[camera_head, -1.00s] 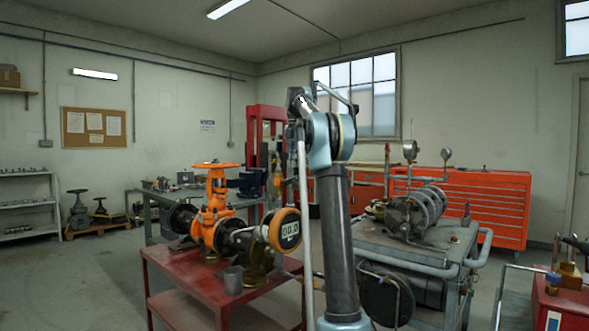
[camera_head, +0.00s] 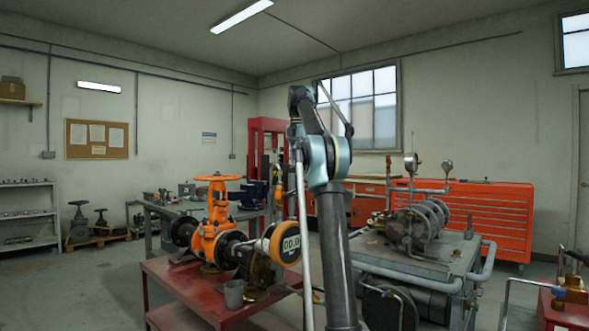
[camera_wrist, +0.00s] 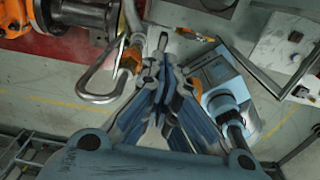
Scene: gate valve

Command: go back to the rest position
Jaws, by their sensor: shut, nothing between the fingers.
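The orange gate valve (camera_head: 210,238) stands on a red table (camera_head: 165,285) left of centre in the head view, with its orange handwheel (camera_head: 217,179) on top. My arm rises upright in the middle of the head view; my gripper cannot be made out there. In the wrist view my gripper (camera_wrist: 162,48) is shut and empty, its blue-grey fingers together. Orange and dark metal parts (camera_wrist: 85,14) show beyond it at the upper left, apart from the fingers.
A grey metal cup (camera_head: 234,294) stands on the red table's front. A grey cart (camera_head: 450,262) with pump equipment (camera_head: 415,225) is right of my arm. A red tool cabinet (camera_head: 490,215) stands behind it. Open floor lies at the left.

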